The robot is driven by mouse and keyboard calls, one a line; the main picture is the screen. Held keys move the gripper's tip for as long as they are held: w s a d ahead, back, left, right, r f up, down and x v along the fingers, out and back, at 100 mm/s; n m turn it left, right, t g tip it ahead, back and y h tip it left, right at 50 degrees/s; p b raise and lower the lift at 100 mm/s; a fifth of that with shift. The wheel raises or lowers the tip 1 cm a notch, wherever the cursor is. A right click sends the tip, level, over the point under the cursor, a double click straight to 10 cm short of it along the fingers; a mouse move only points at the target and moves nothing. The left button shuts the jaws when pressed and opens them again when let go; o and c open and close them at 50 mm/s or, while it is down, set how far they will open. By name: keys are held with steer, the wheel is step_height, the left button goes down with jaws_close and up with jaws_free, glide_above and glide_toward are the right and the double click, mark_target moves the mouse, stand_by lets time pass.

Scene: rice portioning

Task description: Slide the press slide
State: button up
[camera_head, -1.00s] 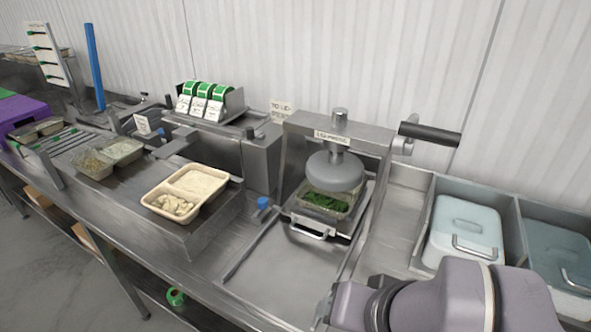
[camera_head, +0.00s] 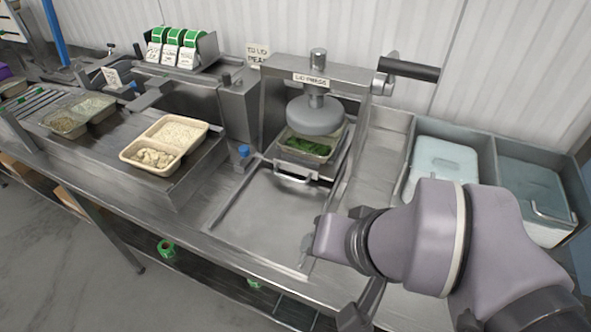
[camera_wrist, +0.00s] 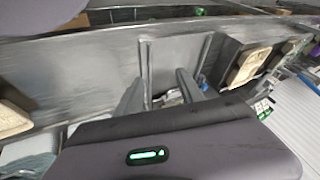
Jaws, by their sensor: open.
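The press slide (camera_head: 272,168) is a flat metal carriage with a silver bar handle (camera_head: 292,179) at its front, on the rails of the lid press (camera_head: 318,78). A tray of green food (camera_head: 308,146) sits on it below the round grey press head (camera_head: 315,116). My gripper (camera_head: 309,252) is in front of and below the handle, near the counter's front edge, apart from it. In the wrist view my gripper (camera_wrist: 162,92) shows two fingers apart with nothing held. The slide's handle shows only unclearly between them.
The press's black lever handle (camera_head: 409,69) sticks out at upper right. A two-part rice tray (camera_head: 178,131) stands on a raised metal block to the left. Bins with pale lids (camera_head: 445,160) are at right. The metal surface before the slide is clear.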

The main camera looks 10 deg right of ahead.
stand_by(0.3)
steer(key=shift+c, duration=1.2)
steer(key=w+r+n+p, duration=0.1)
steer(key=w+r, duration=0.1)
steer(key=w+r+n+g+p, duration=0.1)
steer(key=w+r+n, duration=0.1)
steer(key=w, duration=0.1)
steer(key=shift+w+d+r+h, duration=0.1)
steer(key=shift+w+r+h, duration=0.1)
steer(key=shift+h, duration=0.1)
steer(key=shift+c, duration=0.2)
steer(key=n+g+h+p, duration=0.3)
steer(key=n+p, duration=0.1)
steer(key=n, duration=0.9)
glide_above(292, 180)
steer(key=s+a, duration=0.2)
steer(key=s, duration=0.1)
steer(key=s+a+x, duration=0.1)
steer(key=x, duration=0.3)
steer(key=b+x, duration=0.2)
steer(key=x, duration=0.4)
steer(key=b+x, duration=0.2)
steer(key=x, duration=0.3)
steer(key=b+x, duration=0.2)
steer(key=x, duration=0.4)
steer(key=shift+w+f, duration=0.35)
